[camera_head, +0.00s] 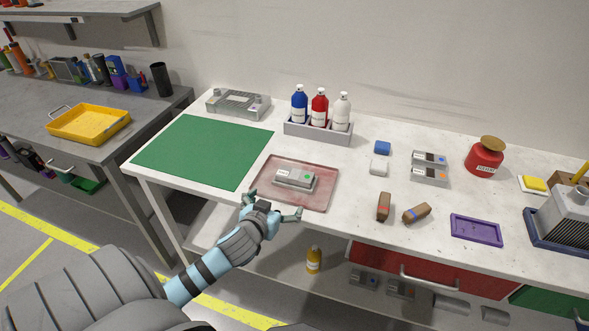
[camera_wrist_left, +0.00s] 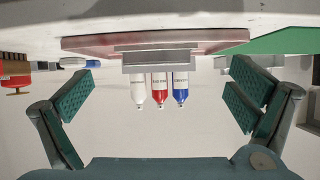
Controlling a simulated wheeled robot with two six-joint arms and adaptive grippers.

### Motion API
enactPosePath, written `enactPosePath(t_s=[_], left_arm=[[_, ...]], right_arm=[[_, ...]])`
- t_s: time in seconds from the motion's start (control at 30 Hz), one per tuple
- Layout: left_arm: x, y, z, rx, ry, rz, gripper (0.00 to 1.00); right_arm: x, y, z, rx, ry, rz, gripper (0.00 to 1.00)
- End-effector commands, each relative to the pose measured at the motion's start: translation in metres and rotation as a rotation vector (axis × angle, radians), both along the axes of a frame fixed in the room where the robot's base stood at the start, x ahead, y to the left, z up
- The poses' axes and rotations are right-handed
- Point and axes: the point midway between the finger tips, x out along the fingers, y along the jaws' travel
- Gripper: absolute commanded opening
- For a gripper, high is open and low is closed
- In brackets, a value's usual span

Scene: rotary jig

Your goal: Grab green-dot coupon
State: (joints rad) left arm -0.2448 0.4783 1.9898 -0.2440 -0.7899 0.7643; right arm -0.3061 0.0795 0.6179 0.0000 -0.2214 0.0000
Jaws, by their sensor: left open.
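The green-dot coupon (camera_head: 296,177) is a light grey block with a white label and a green dot. It lies in a grey holder on the reddish tray (camera_head: 323,196) in the head view. My left gripper (camera_head: 275,203) is open and empty at the tray's front left edge, apart from the coupon. In the left wrist view, its two green-padded fingers (camera_wrist_left: 162,98) are spread wide. That view is upside down, with the tray (camera_wrist_left: 90,42) near the top; I cannot make out the coupon there. My right gripper is out of view.
A green mat (camera_head: 200,150) lies left of the tray. Behind stands a bottle rack (camera_head: 318,132) with blue, red and white bottles. Another grey holder (camera_head: 429,174) with orange and blue dots, brown blocks (camera_head: 384,206) and a purple tray (camera_head: 476,230) lie to the right.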

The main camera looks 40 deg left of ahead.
Motion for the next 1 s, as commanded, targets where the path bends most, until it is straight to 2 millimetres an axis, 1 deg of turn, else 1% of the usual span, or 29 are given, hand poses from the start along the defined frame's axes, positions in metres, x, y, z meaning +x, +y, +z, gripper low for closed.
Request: enactPosePath(t_s=[0.03,0.1,0.13,0.17,0.3,0.4,0.57,0.7,0.83,1.0], left_arm=[[0.004,-0.003,0.022,-0.003,-0.040,-0.001,1.00],[0.012,-0.003,0.034,-0.011,-0.072,0.002,1.00],[0.017,-0.001,0.034,-0.012,-0.078,0.003,1.00],[0.023,0.001,0.031,-0.014,-0.079,0.003,1.00],[0.057,0.013,0.014,-0.015,-0.078,0.005,1.00],[0.076,0.019,0.005,-0.016,-0.077,0.003,1.00],[0.094,0.026,-0.001,-0.015,-0.076,0.002,1.00],[0.119,0.037,-0.010,-0.017,-0.077,0.002,1.00],[0.132,0.041,-0.016,-0.016,-0.075,0.000,1.00],[0.132,0.041,-0.015,-0.014,-0.075,0.000,1.00]], right_arm=[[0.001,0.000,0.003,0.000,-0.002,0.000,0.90],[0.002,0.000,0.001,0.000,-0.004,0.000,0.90],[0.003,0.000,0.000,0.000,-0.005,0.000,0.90],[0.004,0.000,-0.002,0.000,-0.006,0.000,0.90],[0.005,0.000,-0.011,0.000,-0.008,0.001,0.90],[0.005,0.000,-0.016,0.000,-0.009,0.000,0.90],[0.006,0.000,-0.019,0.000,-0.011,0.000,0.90],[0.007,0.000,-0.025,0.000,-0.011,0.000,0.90],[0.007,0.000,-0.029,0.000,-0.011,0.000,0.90],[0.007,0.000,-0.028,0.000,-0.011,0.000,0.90]])
